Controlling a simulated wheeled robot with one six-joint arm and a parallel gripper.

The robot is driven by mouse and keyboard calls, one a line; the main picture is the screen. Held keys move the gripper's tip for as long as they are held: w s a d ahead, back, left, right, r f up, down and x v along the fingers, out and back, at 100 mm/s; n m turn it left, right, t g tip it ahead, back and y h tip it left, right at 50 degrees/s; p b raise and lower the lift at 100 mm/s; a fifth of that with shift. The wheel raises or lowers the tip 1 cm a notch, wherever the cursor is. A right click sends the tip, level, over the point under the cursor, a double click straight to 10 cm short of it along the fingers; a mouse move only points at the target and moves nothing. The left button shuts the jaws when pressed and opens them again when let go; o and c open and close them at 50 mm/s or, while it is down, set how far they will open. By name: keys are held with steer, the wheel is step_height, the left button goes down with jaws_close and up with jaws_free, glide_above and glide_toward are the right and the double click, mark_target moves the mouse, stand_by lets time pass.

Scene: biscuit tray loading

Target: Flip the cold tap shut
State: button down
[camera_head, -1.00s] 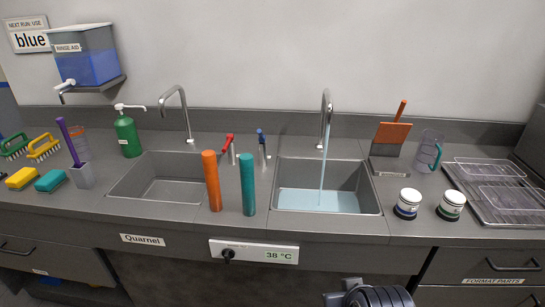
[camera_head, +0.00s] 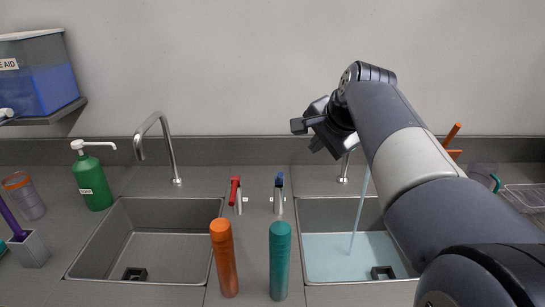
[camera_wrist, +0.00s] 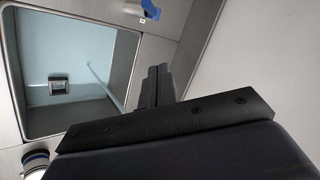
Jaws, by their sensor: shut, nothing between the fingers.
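The cold tap has a blue-topped lever (camera_head: 279,180) on a short metal post between the two sinks. The blue lever also shows in the wrist view (camera_wrist: 149,9) at the top. Water runs in a stream (camera_head: 359,213) from the right spout into the right sink (camera_head: 309,243), which holds pale blue water. The red-topped hot tap lever (camera_head: 235,190) stands just left of the blue one. My gripper (camera_head: 297,126) is shut and empty, raised above and a little right of the blue lever, apart from it. My arm hides most of the right spout.
An orange cylinder (camera_head: 223,258) and a teal cylinder (camera_head: 280,262) stand upright in front of the two levers. The left sink (camera_head: 125,225) is empty. A green pump bottle (camera_head: 92,180) stands at the left. The back wall behind my gripper is clear.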

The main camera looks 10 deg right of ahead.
mark_target(280, 177)
steer(key=w+a+f, duration=0.4)
steer(key=w+f, duration=0.1)
steer(key=f, duration=0.4)
steer(key=shift+w+a, duration=0.15)
steer(key=shift+w, duration=0.05)
steer(key=shift+s+f+b, duration=0.1)
steer(key=shift+f+b, duration=0.1)
steer(key=shift+b, duration=0.15)
steer(key=shift+s+t+b, duration=0.1)
steer(key=shift+t+b, duration=0.2)
steer(key=shift+b, duration=0.2)
